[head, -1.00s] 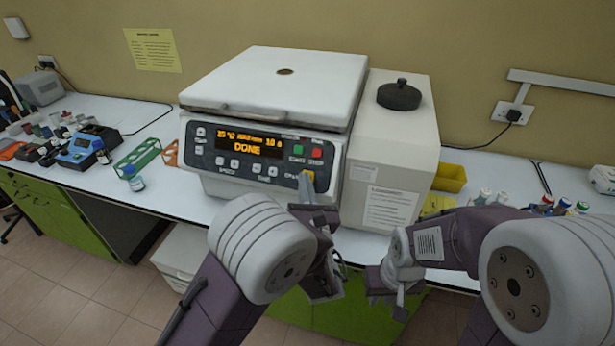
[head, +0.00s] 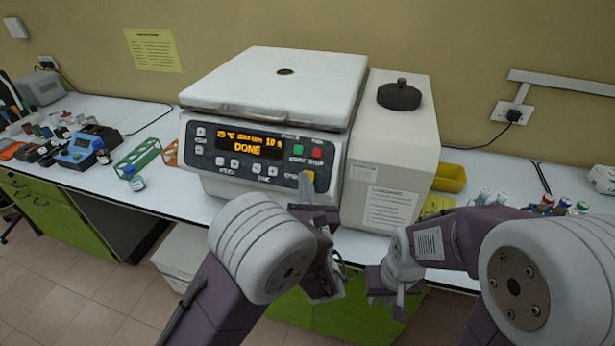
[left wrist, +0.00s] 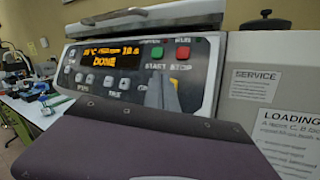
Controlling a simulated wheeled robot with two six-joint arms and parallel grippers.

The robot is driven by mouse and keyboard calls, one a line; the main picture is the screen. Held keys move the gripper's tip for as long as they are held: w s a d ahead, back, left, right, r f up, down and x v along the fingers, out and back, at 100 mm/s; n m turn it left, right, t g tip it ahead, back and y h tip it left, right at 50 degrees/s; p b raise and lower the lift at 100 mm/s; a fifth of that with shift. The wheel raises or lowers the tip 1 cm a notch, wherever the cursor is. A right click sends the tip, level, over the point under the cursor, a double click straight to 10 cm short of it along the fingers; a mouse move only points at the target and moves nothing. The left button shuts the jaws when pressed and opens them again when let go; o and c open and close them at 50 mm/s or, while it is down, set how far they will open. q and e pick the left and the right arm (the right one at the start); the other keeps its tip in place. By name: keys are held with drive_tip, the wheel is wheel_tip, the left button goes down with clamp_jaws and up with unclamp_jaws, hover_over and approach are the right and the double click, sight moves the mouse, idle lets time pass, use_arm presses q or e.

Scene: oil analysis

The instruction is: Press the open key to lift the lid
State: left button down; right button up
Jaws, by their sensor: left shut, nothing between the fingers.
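The white centrifuge (head: 225,184) stands on the bench with its lid (head: 270,88) down. Its dark front panel (head: 205,150) shows DONE in orange on the display. The yellow open key (head: 310,175) is at the panel's lower right, below the green and red keys. In the left wrist view, the key (left wrist: 174,82) shows partly behind the fingertips. My left gripper (head: 304,186) is shut and empty, its tips right at the key; I cannot tell whether they touch it. My right gripper (head: 392,300) hangs low in front of the bench; its jaw state is unclear.
A white box unit (head: 390,150) with a black knob (head: 399,95) stands close on the centrifuge's right. A green rack (head: 137,158) and a small bottle (head: 134,178) are on the left. A yellow tray (head: 450,178) and several capped tubes are on the right.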

use_arm(q)
drive_tip(key=shift+w+d+f, duration=0.1)
drive_tip(key=shift+w+f, duration=0.1)
drive_tip(key=shift+w, duration=0.15)
drive_tip(key=shift+w+d+f+b, duration=0.1)
drive_tip(key=shift+w+f+b, duration=0.15)
drive_tip(key=shift+b, duration=0.25)
idle(0.6)
idle(0.3)
drive_tip(key=shift+s+a+r, duration=0.25)
drive_tip(key=shift+s+r, duration=0.2)
drive_tip(key=shift+s, duration=0.2)
drive_tip(key=s+r, duration=0.1)
drive_tip(key=s+a+p, duration=0.1)
drive_tip(key=s+r+p, duration=0.1)
drive_tip(key=s, duration=0.1)
drive_tip(key=shift+a+r, duration=0.15)
drive_tip(key=shift+r, duration=0.2)
